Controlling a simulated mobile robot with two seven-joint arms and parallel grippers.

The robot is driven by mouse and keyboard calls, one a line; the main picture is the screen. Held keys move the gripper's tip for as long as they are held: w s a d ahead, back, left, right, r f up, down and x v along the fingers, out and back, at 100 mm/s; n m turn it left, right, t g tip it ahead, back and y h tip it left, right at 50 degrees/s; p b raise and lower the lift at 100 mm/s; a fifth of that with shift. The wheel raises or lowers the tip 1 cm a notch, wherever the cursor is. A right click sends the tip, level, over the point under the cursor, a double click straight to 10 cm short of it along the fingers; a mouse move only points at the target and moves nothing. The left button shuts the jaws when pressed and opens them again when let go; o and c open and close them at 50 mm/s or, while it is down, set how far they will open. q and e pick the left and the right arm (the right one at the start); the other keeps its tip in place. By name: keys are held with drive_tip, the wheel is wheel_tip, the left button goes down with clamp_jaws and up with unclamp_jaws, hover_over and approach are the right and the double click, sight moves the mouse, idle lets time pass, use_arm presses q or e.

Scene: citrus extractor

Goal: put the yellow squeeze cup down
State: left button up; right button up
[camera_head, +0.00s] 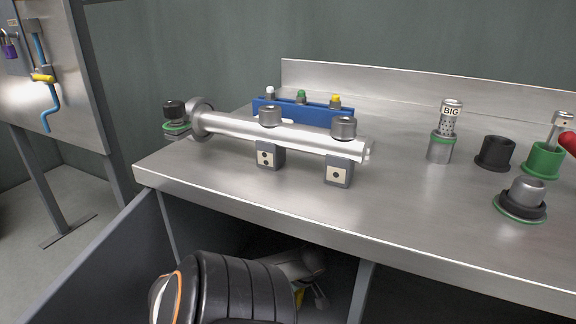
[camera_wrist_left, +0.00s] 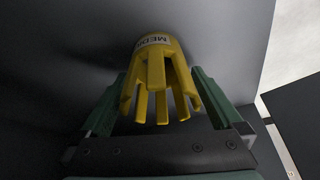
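The yellow squeeze cup (camera_wrist_left: 155,75) has several prongs facing the left wrist camera and a white label, partly readable as "MEDI". It sits between the two green fingers of my left gripper (camera_wrist_left: 157,95), with the fingers close on both sides. I cannot tell whether they press on it. A dark grey surface lies behind the cup. In the head view my left arm (camera_head: 235,290) reaches low, below the worktop, and a small yellow part (camera_head: 319,298) shows in the shadow there. My right gripper is not in view.
The metal worktop (camera_head: 400,235) carries a silver press tube (camera_head: 290,138), a blue rack (camera_head: 325,112), a perforated cup marked BIG (camera_head: 450,118), a black holder (camera_head: 495,153) and a green holder (camera_head: 543,160). The worktop's front edge overhangs the dark space below.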

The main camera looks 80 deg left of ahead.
use_arm(q)
drive_tip(key=p+v, duration=0.4)
drive_tip(key=v, duration=0.7)
drive_tip(key=shift+a+r+p, duration=0.1)
drive_tip(key=shift+p, duration=0.3)
drive_tip(key=shift+d+r, duration=0.25)
drive_tip(key=shift+r, duration=0.2)
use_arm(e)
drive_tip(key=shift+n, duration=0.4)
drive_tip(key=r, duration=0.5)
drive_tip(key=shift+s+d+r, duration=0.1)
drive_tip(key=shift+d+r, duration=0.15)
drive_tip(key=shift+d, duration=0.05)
